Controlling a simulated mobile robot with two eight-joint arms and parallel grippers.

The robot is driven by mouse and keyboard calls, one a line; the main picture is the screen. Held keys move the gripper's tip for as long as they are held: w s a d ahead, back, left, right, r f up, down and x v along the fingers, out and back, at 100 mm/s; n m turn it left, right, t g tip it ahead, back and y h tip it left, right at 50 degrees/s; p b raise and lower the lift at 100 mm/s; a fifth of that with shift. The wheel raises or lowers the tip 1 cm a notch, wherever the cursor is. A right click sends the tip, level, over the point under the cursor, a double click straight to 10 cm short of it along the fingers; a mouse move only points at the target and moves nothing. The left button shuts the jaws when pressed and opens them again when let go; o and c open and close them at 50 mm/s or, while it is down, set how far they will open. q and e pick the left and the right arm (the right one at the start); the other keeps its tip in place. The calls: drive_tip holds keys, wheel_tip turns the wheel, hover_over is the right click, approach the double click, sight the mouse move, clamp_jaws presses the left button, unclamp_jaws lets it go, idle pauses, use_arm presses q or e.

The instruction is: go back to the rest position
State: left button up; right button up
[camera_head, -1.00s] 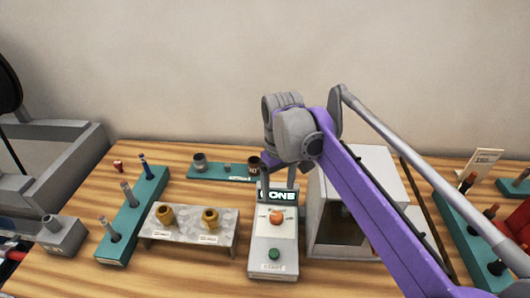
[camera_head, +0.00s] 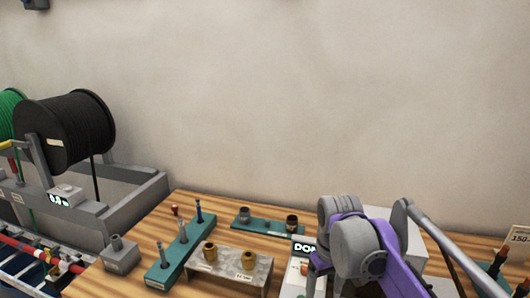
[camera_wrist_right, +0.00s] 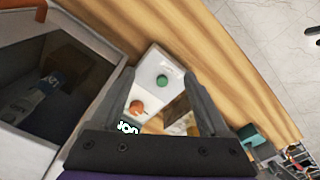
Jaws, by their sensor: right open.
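My right gripper (camera_wrist_right: 158,76) is open and empty in the right wrist view, with its two fingers apart. Between and beyond the fingers is the white device (camera_wrist_right: 152,64), with a green button (camera_wrist_right: 162,80), an orange knob (camera_wrist_right: 137,107) and a lit display. In the head view my purple right arm comes in from the right and ends over this device, hiding most of it; only part of the display (camera_head: 304,247) and the left edge show. My left gripper is not in view.
Left of the device are a metal stand with brass bushings (camera_head: 226,265), teal racks (camera_head: 165,270) and a grey block (camera_head: 120,257). An open-fronted box (camera_wrist_right: 50,85) is close beside my right gripper. Cable spools (camera_head: 65,130) stand far left.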

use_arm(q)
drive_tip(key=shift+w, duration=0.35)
use_arm(e)
drive_tip(key=s+d+f+m+t, duration=0.2)
drive_tip(key=s+f, duration=0.5)
drive_tip(key=s, duration=0.1)
drive_tip(key=s+d+f+m+t, duration=0.1)
drive_tip(key=s+d+f+t, duration=0.1)
drive_tip(key=s+f, duration=0.5)
drive_tip(key=shift+s+f+m+t, duration=0.4)
drive_tip(key=shift+s+t, duration=0.1)
drive_tip(key=shift+s, duration=0.7)
